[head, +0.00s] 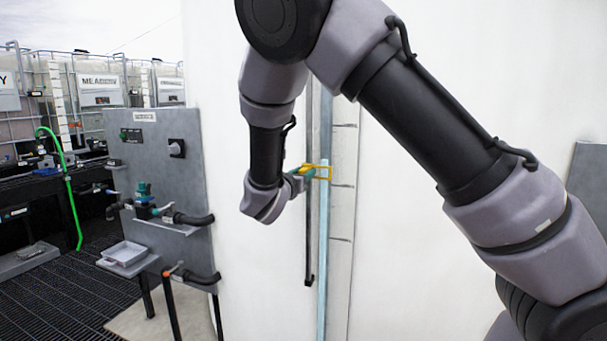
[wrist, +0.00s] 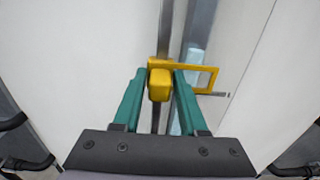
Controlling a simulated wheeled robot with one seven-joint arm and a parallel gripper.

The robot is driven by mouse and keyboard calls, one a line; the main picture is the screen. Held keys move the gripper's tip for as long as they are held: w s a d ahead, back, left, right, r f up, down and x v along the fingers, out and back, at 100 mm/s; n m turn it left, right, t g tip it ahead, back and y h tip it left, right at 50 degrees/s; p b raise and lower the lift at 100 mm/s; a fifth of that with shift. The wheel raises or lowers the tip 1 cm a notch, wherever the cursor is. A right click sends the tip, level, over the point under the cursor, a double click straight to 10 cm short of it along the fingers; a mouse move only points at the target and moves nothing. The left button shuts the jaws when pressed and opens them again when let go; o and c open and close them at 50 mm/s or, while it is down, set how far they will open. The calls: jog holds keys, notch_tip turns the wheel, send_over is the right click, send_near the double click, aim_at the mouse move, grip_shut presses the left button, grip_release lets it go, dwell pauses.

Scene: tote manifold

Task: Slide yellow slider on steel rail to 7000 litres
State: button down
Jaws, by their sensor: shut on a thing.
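The yellow slider (head: 324,171) sits on the upright steel rail (head: 309,230) on a large white tank wall. Its open rectangular frame reaches right across a pale blue strip (head: 323,260) and the marked scale beside it. In the wrist view the slider's block (wrist: 160,84) is between the green fingers of my gripper (wrist: 160,92), which is shut on it. My gripper (head: 303,172) also shows in the head view, partly hidden by my wrist. Scale ticks (head: 342,186) show beside the strip, but no numbers are readable. One tick (wrist: 215,94) lies near the frame's lower right corner.
A grey panel (head: 165,180) with pipes, valves and a switch stands left of the tank. A small grey tray (head: 125,254) sits low beside it. Labelled totes (head: 98,85) and a green hose (head: 68,190) are at the far left. The white wall around the rail is clear.

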dwell(0.7)
notch_tip(320, 180, up, 13)
dwell(0.3)
jog(key=c, duration=0.6)
grip_release()
jog(key=shift+c, duration=0.2)
jog(key=shift+s+a, duration=0.1)
send_near(308, 125)
jog(key=v, duration=0.4)
jog(key=shift+s+r, duration=0.1)
